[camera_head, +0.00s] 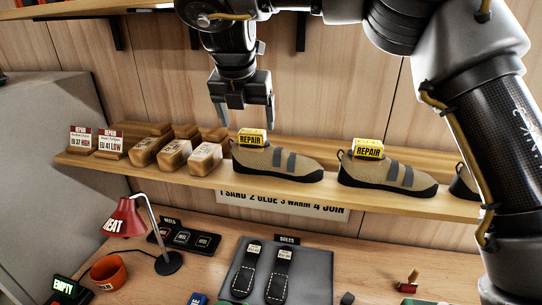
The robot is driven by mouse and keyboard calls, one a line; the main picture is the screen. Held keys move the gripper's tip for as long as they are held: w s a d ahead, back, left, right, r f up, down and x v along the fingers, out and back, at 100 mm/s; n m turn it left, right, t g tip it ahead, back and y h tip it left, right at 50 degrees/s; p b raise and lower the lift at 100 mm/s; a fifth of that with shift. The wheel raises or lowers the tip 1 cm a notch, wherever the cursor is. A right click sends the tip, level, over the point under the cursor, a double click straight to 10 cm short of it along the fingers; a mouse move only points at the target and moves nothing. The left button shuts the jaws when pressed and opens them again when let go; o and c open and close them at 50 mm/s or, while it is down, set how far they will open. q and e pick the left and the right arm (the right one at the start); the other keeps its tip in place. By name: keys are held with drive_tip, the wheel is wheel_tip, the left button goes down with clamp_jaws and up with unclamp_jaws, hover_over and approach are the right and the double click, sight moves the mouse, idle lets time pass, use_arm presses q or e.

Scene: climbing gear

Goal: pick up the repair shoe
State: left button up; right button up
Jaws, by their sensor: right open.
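Two tan shoes with dark straps and yellow REPAIR tags stand on a wooden shelf (400,201). The left repair shoe (272,164) is near the shelf's middle, toe to the right. The other repair shoe (388,175) stands to its right. Part of a further dark shoe (463,184) shows behind my right arm. My right gripper (243,118) points down, open and empty, just above the left shoe's heel and yellow tag, apparently not touching it. My left gripper is not in view.
Below, the bench holds a red HEAT lamp (124,219), an orange cup (109,272) and a grey mat (316,275) with soles. An upper shelf (84,9) runs above.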

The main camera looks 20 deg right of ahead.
sight(252, 132)
drive_tip(key=x, duration=0.2)
drive_tip(key=p+x, duration=0.1)
drive_tip(key=x, duration=0.2)
drive_tip(key=shift+w+d+f, duration=0.1)
drive_tip(key=shift+w+d, duration=0.3)
drive_tip(key=shift+w, duration=0.05)
drive_tip(key=shift+s+a, duration=0.1)
drive_tip(key=shift+s, duration=0.05)
drive_tip(key=shift+c, duration=1.3)
drive_tip(key=c, duration=0.9)
drive_tip(key=shift+r, duration=0.25)
